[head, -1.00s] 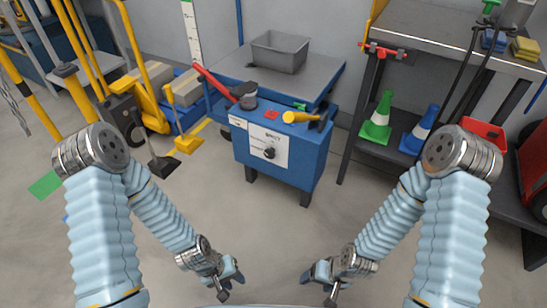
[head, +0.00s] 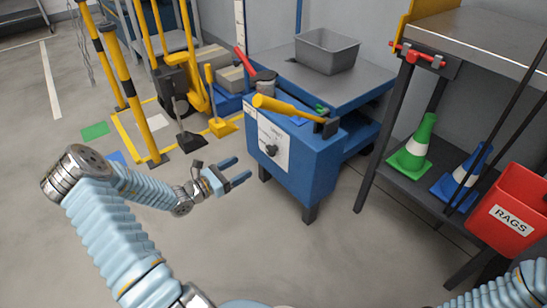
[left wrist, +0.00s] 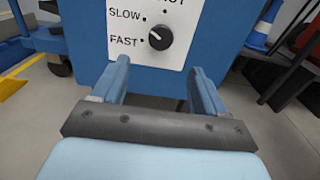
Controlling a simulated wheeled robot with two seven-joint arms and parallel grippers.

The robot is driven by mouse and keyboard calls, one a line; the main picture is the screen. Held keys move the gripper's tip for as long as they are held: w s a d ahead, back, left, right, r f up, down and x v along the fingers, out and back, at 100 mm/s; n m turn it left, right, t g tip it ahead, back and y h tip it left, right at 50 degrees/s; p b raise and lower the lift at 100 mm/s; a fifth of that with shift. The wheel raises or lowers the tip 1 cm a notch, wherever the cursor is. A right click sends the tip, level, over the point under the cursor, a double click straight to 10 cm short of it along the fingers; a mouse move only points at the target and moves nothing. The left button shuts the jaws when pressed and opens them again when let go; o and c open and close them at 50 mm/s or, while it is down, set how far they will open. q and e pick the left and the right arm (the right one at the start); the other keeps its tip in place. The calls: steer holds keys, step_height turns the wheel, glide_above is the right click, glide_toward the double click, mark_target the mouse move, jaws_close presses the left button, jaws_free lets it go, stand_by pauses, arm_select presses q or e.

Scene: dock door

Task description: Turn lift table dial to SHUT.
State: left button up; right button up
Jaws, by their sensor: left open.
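The lift table (head: 325,160) is a blue box with a grey top. On its front is a white panel (head: 262,125) with a black dial (head: 271,151). The dial (left wrist: 160,38) also shows in the left wrist view, with SLOW and FAST at its left; the top label is cut off. My right gripper is out of view.
A yellow-handled mallet (head: 290,109) and a grey bin (head: 327,50) sit on the lift table. A shelf at right holds a green cone (head: 416,145) and a blue cone (head: 463,178). A red RAGS bin (head: 510,210) hangs there. Floor in front is clear.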

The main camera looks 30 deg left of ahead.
mark_target(269, 152)
arm_select(q)
steer(key=b+x, duration=0.1)
steer(key=x, duration=1)
steer(key=shift+b, duration=0.35)
steer(key=c, duration=1)
steer(key=shift+c, duration=0.2)
